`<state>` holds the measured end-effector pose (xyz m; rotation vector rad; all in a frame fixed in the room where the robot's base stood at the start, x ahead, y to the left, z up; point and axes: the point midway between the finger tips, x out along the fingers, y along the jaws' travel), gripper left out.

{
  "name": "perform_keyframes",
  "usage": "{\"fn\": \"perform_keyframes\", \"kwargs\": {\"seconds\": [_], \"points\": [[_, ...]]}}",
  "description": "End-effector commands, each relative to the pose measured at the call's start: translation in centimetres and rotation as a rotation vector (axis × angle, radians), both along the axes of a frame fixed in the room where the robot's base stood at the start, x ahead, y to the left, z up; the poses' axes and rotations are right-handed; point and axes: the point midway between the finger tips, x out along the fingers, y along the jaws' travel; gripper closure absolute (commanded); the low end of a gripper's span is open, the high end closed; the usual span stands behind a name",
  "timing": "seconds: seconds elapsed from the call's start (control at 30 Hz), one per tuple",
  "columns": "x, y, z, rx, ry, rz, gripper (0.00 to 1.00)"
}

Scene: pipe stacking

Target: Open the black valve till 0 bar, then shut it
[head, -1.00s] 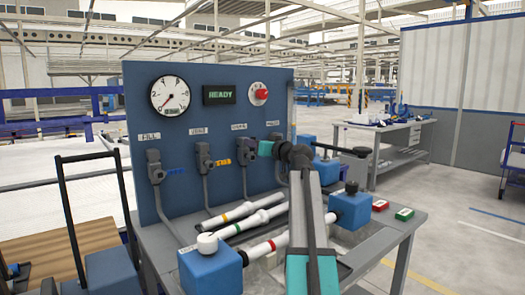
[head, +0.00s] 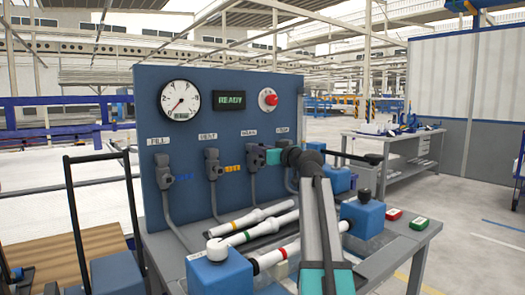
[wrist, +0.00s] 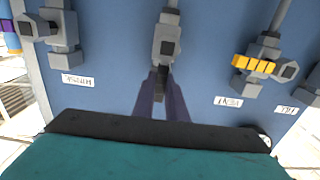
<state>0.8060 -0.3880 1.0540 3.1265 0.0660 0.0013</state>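The blue panel (head: 225,95) carries a row of grey valves. The third valve (head: 254,158) from the left has a dark handle, seen as a black lever (wrist: 160,85) in the wrist view. My gripper (wrist: 161,80) has one dark finger on each side of this lever, with the tips close to the valve. Whether the fingers press on it I cannot tell. In the head view the fingers are hidden, and my teal gripper part shows just right of the valve. The round gauge (head: 180,100) has its needle pointing down-left; its exact reading is too small to tell.
The FILL valve (head: 163,171) has a blue handle and the VENT valve (head: 212,163) a yellow one. A red knob (head: 270,99) and a READY display (head: 229,101) sit above. White pipes (head: 248,232) and blue blocks (head: 220,270) lie on the bench below.

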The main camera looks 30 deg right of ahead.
Motion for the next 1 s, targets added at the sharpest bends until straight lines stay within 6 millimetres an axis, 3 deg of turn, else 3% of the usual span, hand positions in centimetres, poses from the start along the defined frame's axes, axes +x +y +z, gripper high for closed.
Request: {"fn": "perform_keyframes", "kwargs": {"seconds": [0.03, 0.1, 0.57, 1.0], "points": [[0.0, -0.1, -0.1, -0.007, 0.002, -0.003, 0.82], [0.0, 0.0, 0.0, -0.006, 0.001, -0.002, 0.7], [-0.3, 0.1, 0.0, -0.002, 0.0, 0.001, 0.7], [-4.4, 0.1, 0.0, -0.002, 0.0, 0.0, 0.7]]}}
